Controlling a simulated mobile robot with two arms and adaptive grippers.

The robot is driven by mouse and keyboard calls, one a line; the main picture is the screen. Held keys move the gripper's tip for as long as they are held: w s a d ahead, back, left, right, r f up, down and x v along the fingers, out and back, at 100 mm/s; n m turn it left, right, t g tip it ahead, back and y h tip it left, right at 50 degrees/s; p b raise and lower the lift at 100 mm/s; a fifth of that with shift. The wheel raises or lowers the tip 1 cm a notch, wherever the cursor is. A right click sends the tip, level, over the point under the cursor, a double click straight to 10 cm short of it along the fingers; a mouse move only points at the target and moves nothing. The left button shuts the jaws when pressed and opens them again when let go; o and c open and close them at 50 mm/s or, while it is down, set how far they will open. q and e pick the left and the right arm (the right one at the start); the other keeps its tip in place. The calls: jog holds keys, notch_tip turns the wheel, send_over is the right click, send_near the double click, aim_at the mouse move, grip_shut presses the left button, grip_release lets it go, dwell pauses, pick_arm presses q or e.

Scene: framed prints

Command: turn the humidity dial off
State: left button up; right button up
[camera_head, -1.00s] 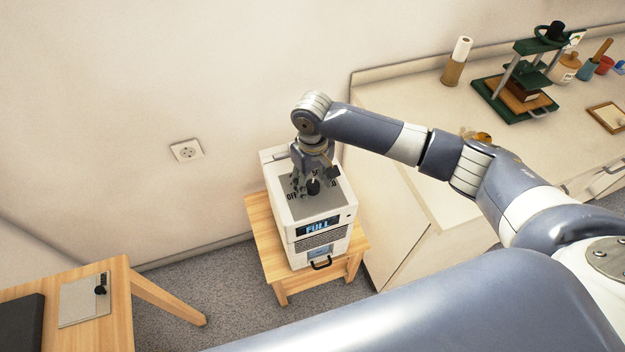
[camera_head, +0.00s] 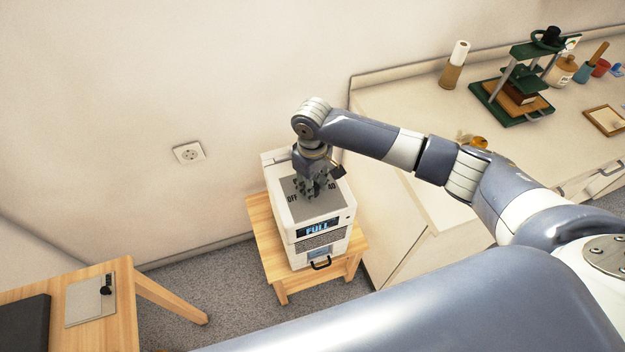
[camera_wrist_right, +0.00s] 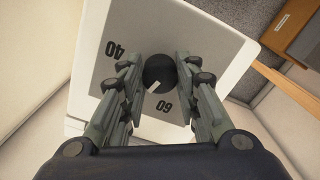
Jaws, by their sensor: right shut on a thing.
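A white box-shaped appliance (camera_head: 279,224) stands on a wooden stool, with a grey top panel and a front display (camera_head: 318,227) reading FULL. Its panel shows OFF (camera_head: 292,198) at the left and 40 (camera_head: 331,186) at the right. In the right wrist view, the round black dial (camera_wrist_right: 159,70) sits between the two fingers; its white pointer is nearer the 60 (camera_wrist_right: 164,105) than the 40 (camera_wrist_right: 117,50). My right gripper (camera_head: 316,192) reaches down from above and is shut on the dial, which it hides in the head view. My left gripper is not in view.
The wooden stool (camera_head: 272,262) stands beside a pale counter (camera_head: 400,100) bearing a green press (camera_head: 515,85) and several bottles and pots. A wall socket (camera_head: 188,152) is at the left. A wooden table (camera_head: 120,325) stands at the lower left, with floor between it and the stool.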

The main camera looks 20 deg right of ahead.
jog(key=n+p, duration=0.2)
jog(key=n, duration=0.2)
jog(key=shift+r+n, duration=0.15)
jog(key=shift+n, duration=0.15)
jog(key=n+p, duration=0.1)
jog(key=n, duration=0.1)
jog(key=shift+n, duration=0.4)
jog(key=n+p, duration=0.1)
jog(key=n, duration=0.1)
jog(key=shift+n, duration=0.3)
jog(key=n, duration=1.1)
jog(key=shift+n, duration=0.3)
jog(key=o, duration=1.1)
